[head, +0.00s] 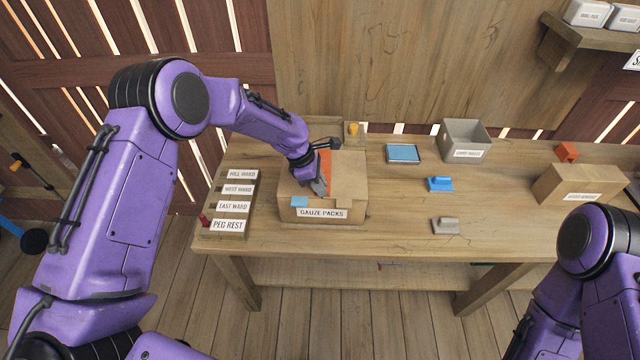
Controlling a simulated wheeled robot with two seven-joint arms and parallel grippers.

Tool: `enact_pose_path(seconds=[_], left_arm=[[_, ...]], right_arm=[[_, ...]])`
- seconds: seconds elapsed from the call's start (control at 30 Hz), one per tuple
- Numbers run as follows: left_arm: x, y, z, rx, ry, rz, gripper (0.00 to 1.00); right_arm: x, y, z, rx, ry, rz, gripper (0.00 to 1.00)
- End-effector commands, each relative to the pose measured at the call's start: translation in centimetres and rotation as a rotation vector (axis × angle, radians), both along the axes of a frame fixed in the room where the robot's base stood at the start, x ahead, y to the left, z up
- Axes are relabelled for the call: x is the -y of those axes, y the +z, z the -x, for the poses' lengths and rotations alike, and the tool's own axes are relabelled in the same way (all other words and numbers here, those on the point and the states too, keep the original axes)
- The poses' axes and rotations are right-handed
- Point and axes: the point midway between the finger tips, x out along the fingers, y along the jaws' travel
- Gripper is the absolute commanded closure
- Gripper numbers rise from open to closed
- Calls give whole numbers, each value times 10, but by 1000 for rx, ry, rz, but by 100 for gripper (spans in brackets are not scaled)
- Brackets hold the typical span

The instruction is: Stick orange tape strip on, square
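A closed cardboard box (352,178) labelled GAUZE PACKS stands on the wooden table. An orange strip (326,163) shows at the middle of its top, running from the back toward the front. Whether it lies flat and square there I cannot tell, as my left gripper (319,187) covers part of it. My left gripper points down at the box top, right beside the strip. Its fingertips are too small and hidden to show whether they hold it. A light blue piece (299,202) sits at the box's front left top edge. My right arm is at the lower right, its gripper out of view.
A rack with labels such as PEG REST (228,225) stands left of the box. To the right are a blue pad (403,153), a blue block (440,184), a grey block (445,226), a grey bin (465,137) and another cardboard box (577,184).

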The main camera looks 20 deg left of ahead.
Motion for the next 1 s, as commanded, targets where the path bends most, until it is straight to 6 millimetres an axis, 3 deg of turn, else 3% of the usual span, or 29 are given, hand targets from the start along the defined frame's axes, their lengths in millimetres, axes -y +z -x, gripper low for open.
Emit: enact_pose_path(seconds=[0.03,0.07,0.4,0.8,1.0], left_arm=[[0,0,0,0,0,0,66],[0,0,0,0,0,0,59],[-2,4,0,1,-1,0,59],[-33,82,8,3,1,0,59],[-39,97,11,0,0,-1,59]], right_arm=[[0,0,0,0,0,0,62],[0,0,0,0,0,0,62],[0,-3,0,0,0,0,62],[0,-25,0,0,0,0,62],[0,-27,0,0,0,0,62]])
